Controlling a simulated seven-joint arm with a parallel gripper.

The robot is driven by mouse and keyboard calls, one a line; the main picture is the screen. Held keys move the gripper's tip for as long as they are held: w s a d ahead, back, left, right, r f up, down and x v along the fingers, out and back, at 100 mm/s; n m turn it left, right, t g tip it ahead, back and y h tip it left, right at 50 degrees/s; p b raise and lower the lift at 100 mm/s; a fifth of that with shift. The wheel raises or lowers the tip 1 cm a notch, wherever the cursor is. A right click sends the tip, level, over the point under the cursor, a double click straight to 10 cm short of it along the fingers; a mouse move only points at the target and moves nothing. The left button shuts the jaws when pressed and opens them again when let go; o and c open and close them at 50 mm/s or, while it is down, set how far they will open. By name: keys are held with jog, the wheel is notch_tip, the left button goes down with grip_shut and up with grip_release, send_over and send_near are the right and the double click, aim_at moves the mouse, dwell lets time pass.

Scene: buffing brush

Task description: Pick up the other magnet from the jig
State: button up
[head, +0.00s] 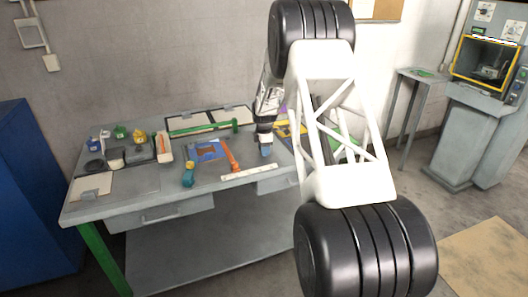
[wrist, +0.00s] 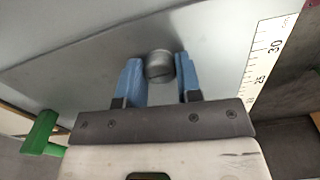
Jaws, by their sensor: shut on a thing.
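A small grey, round, short cylinder (wrist: 159,66), which I take to be the magnet, sits between the two blue fingers of my gripper (wrist: 159,75) in the wrist view. My gripper is shut on it, near the fingertips. A plain grey surface lies behind it; I cannot tell whether the magnet touches that surface. In the head view my gripper (head: 266,150) is over the right half of the grey workbench (head: 130,208), and the magnet is too small to make out. I cannot pick out the jig with certainty in either view.
A white ruler (head: 248,172) lies near the bench's front edge; it also shows in the wrist view (wrist: 268,52). An orange-handled tool (head: 231,155), a blue board (head: 207,151) and a green bar (head: 203,128) lie left of my gripper. Several small items crowd the bench's left.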

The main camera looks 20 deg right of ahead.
jog(key=shift+r, duration=0.15)
jog(key=shift+r, duration=0.6)
notch_tip(320, 180, up, 2)
jog(key=s+a, duration=0.2)
jog(key=s, duration=0.5)
jog(key=s+a+r, duration=0.1)
jog(key=s, duration=0.7)
jog(key=shift+s+a+r, duration=0.25)
jog(key=shift+s+a, duration=0.05)
jog(key=shift+a, duration=0.05)
